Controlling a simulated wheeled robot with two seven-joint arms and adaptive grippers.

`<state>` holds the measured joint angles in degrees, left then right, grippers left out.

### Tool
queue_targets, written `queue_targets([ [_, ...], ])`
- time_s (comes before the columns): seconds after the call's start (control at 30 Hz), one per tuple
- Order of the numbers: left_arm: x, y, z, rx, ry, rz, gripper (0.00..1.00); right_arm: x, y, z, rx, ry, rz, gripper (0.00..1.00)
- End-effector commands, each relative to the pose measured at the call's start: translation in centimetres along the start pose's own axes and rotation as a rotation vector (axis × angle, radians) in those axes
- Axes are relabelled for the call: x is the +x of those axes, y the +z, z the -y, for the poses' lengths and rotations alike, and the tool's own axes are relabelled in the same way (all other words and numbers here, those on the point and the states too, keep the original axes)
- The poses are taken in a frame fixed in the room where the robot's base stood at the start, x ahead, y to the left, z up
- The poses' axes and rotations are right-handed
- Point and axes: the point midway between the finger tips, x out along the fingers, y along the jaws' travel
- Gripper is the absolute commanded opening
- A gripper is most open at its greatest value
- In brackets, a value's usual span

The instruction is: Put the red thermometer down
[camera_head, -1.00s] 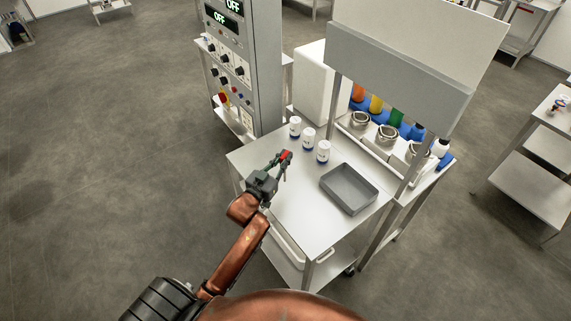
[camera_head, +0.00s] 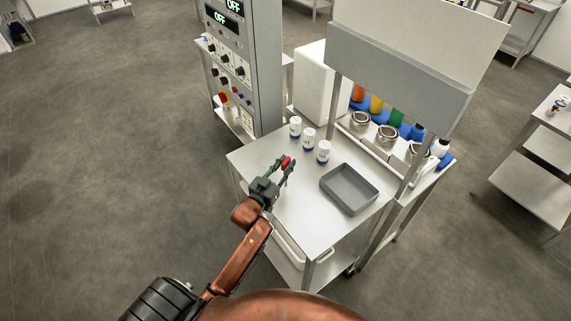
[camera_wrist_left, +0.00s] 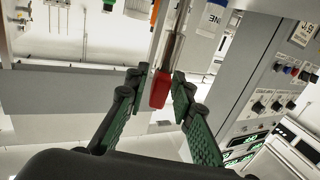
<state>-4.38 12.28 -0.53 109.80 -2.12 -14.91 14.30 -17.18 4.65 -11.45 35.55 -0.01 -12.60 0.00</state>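The red thermometer is in my left gripper (camera_head: 286,163). Its red handle (camera_head: 286,161) shows between the fingertips in the head view. In the left wrist view, the red handle (camera_wrist_left: 160,89) sits between the two green-and-black fingers with hardly any gap, so the gripper (camera_wrist_left: 160,82) looks shut on it. A thin silver shaft runs from the handle away from the gripper. The gripper is over the left part of the steel table (camera_head: 297,218), left of the grey tray. Whether the shaft's tip touches the table cannot be told. My right gripper is not in view.
A grey tray (camera_head: 349,188) lies at the table's right side. White bottles (camera_head: 308,137) stand in a row at the back. A control panel (camera_head: 236,60) rises behind left. A rack with metal pots (camera_head: 386,137) is at the right. The table's front is clear.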

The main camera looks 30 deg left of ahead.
Motion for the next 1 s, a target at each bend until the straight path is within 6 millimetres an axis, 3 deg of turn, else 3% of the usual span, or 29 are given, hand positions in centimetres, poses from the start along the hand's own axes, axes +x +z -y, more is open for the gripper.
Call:
queue_targets([
  [0.43,-0.7,-0.2,0.0,0.0,0.0,0.0,0.28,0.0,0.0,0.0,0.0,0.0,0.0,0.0],
  [0.8,-8.0,0.0,0.1,0.0,-0.001,0.003,0.28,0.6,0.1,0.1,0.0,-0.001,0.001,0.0],
  [1.0,-10.9,-0.1,0.1,0.0,-0.001,0.001,0.28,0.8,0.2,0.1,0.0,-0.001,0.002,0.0],
])
